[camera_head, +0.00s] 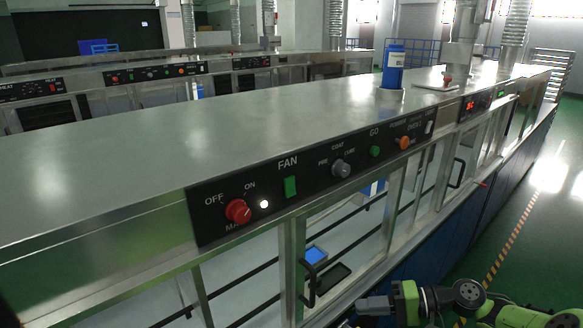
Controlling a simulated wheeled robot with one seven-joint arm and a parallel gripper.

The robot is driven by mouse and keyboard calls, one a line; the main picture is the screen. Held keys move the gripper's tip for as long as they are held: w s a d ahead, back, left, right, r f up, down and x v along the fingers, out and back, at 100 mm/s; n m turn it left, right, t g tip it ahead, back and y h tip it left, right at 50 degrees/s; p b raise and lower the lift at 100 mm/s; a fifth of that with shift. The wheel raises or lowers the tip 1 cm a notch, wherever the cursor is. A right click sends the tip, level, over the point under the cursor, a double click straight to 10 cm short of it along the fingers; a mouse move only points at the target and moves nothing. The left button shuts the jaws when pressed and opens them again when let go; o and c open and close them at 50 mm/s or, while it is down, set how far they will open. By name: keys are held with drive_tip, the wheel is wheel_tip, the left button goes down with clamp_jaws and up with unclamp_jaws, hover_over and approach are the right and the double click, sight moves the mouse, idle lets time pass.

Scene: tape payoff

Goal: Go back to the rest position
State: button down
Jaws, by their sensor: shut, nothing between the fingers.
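My gripper (372,305) shows at the bottom, right of centre, pointing left at the end of my green and dark arm. It is shut with nothing seen in it. It appears in front of the lower side of the long metal machine (120,145), near a black door handle (308,284). I cannot tell how far it is from the machine. The control panel (320,175) on the machine carries a red knob (238,211), a green FAN switch (290,187), a grey knob (340,168) and an orange knob (404,142).
A blue and white container (393,68) stands on the machine top. A blue tray (316,254) and a dark tray (328,278) show inside, behind the framed front. Green floor (545,235) with a striped line lies open at the right. A second machine row (150,72) stands behind.

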drive_tip(key=s+a+r+n+g+h, duration=0.2)
drive_tip(key=s+a+r+g+h, duration=0.15)
drive_tip(key=s+a+h, duration=0.45)
drive_tip(key=s+d+r+t+h, duration=0.1)
drive_tip(key=s+r+t+h, duration=0.2)
drive_tip(key=s, duration=0.4)
drive_tip(key=s+d+r+t+h, duration=0.2)
drive_tip(key=s+r, duration=0.3)
drive_tip(key=s, duration=0.3)
drive_tip(key=shift+r+n+t+h, duration=0.3)
drive_tip(key=shift+t+h, duration=0.15)
drive_tip(key=shift+h, duration=0.45)
